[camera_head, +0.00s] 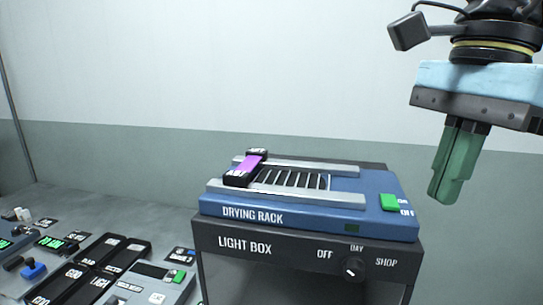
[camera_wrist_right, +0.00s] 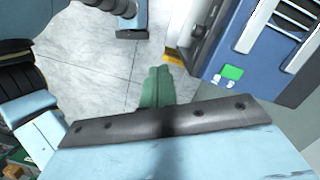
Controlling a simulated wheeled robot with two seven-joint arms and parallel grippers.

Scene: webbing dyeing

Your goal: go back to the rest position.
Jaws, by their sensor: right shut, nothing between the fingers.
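My right gripper (camera_head: 440,198) has green fingers pressed together with nothing between them. It hangs in the air to the right of the blue drying rack (camera_head: 310,219), apart from it, in the head view. In the right wrist view its green fingers (camera_wrist_right: 157,85) point over the floor, with the rack (camera_wrist_right: 262,60) at the upper right. A purple strip with black ends (camera_head: 247,165) lies across the rack's left part. My left gripper is not in view.
The rack stands on the dark light box (camera_head: 300,247), which has a knob (camera_head: 352,267). A green switch (camera_head: 390,202) is on the rack's right end. Dark labelled boxes (camera_head: 90,268) and small devices crowd the bench at left. The wall behind is bare.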

